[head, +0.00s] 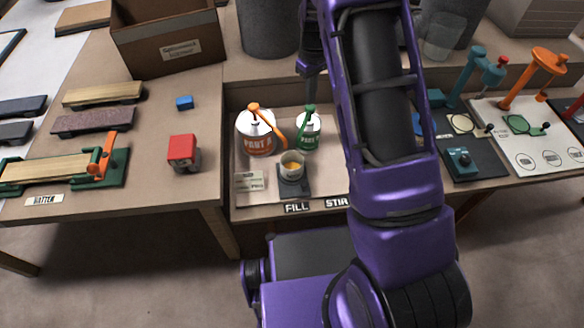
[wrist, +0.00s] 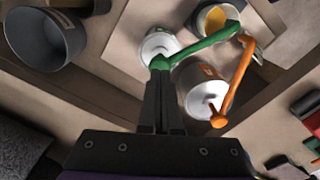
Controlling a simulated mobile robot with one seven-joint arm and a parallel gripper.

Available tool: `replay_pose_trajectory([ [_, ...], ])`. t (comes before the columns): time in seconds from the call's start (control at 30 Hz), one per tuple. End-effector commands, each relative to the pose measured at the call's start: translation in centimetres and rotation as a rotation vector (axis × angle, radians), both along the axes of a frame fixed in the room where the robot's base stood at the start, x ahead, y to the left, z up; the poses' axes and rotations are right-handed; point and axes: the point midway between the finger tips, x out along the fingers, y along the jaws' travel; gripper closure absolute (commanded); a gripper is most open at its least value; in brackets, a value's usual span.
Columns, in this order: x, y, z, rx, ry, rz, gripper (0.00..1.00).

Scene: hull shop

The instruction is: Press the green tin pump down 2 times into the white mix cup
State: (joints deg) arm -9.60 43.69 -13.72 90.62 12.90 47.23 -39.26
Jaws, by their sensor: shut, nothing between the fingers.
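The green tin pump (head: 309,111) stands on a white tin with a green label (head: 307,133). In the wrist view the green pump (wrist: 200,48) has its spout reaching toward the white mix cup (wrist: 212,20). The cup (head: 292,167) sits on a dark pad in front of the tins, with yellow stuff inside. My gripper (wrist: 161,75) is shut and empty, pointing down, its fingertips right at the green pump's head. I cannot tell whether they touch it. In the head view my gripper (head: 312,92) is just above the green pump.
An orange pump (wrist: 233,85) on the Paint A tin (head: 257,138) stands close beside the green one, its spout also toward the cup. A grey bin (wrist: 45,35) stands near the tins.

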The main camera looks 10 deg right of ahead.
Motion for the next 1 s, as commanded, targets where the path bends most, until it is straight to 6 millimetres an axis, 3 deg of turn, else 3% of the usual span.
replay_pose_trajectory([
  [0.8,-0.1,0.0,-3.1,0.0,0.002,-0.001,1.0],
  [1.0,-0.1,0.0,-3.0,0.0,0.002,-0.001,1.0],
])
